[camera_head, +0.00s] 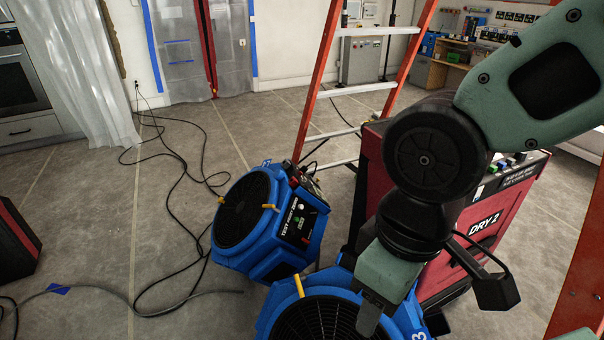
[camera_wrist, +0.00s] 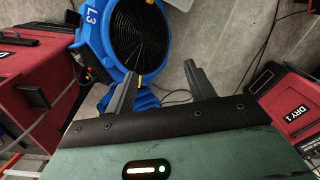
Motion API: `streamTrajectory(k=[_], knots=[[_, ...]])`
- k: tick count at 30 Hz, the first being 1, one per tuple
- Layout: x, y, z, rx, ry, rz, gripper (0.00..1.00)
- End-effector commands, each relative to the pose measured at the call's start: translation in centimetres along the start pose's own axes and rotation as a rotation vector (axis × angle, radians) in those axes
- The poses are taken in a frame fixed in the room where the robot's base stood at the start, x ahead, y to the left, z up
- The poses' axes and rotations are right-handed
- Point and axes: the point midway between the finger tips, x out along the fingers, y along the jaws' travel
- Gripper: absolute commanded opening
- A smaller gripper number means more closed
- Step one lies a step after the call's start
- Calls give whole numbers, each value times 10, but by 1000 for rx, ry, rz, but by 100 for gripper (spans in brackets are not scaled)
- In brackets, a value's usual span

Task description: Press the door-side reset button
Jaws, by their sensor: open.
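No button marked as door-side can be read. A blue fan (camera_head: 312,252) stands on the floor in the head view, with a black panel (camera_head: 297,222) on its right side. The panel has the word TEST and small white and green parts; the rest of its lettering is too small to read. The doorway (camera_head: 232,45) at the back is covered with plastic and has a red zip strip. My gripper (camera_wrist: 160,70) is open and empty. In the wrist view its fingers are spread over a second blue fan (camera_wrist: 167,45) marked L3, apart from the TEST panel.
A red machine marked DRY 2 (camera_head: 452,262) stands under my arm, with coloured controls on top. An orange ladder (camera_head: 322,75) rises behind the fans. Black cables (camera_head: 187,185) cross the floor. A red DRY 1 machine (camera_wrist: 292,105) is at right in the wrist view. The left floor is mostly open.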

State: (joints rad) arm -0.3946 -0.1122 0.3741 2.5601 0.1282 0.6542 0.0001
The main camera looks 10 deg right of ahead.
Motion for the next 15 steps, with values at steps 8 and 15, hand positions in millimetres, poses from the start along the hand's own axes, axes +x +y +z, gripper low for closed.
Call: streamTrajectory(k=[8,15], knots=[[0,0,0,-1,0,0,27],[0,0,0,0,0,0,0]])
